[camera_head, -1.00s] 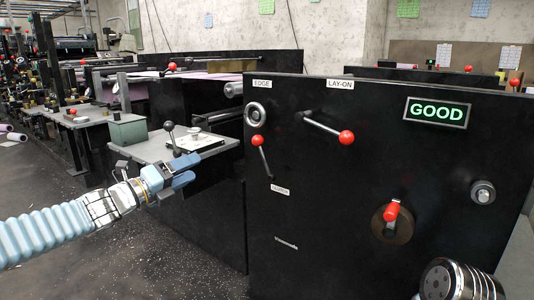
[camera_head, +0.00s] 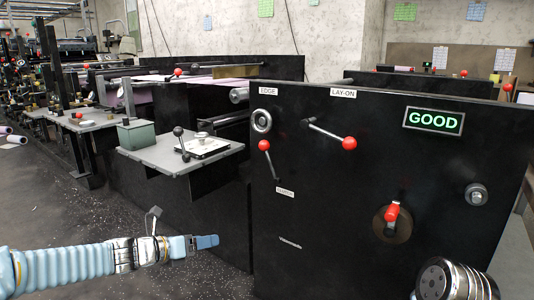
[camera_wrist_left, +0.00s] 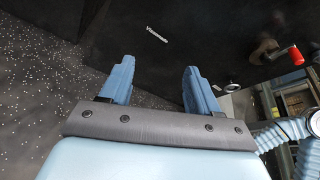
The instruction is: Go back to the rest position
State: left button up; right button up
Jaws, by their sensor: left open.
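My left gripper (camera_head: 205,243) is low at the left in the head view, in front of the black machine's lower side and clear of it. Its arm comes in from the left edge, almost level. In the left wrist view its two blue fingers (camera_wrist_left: 157,85) stand apart with nothing between them. My right gripper is not in view.
The black panel (camera_head: 340,230) carries red-knobbed levers, including the lay-on lever (camera_head: 330,133) and the edge lever (camera_head: 269,160), and a lit GOOD sign (camera_head: 434,117). A grey side table (camera_head: 160,158) juts out at its left. The speckled floor (camera_head: 60,205) is open at the left.

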pick_arm(q)
jog(key=s+d+f+m+g+y+p, duration=0.25)
jog(key=s+f+m, duration=0.4)
jog(key=f, duration=0.45)
jog(key=s+d+f+m+g+y+p, duration=0.15)
jog(key=s+f+m+g, duration=0.25)
jog(key=s+f+m, duration=0.45)
jog(key=s+f+m+g+p, duration=0.1)
jog(key=s+f+m+p, duration=0.1)
jog(key=s+f+m, duration=0.3)
jog(key=s+d+f+m+g+y+p, duration=0.1)
jog(key=s+f+m+g+p, duration=0.1)
jog(key=s+f+m, duration=0.3)
jog(key=s+m, duration=0.4)
jog(key=m, duration=0.2)
jog(key=shift+s+d+f, duration=0.15)
jog(key=shift+s+d, duration=0.1)
jog(key=shift+s, duration=0.15)
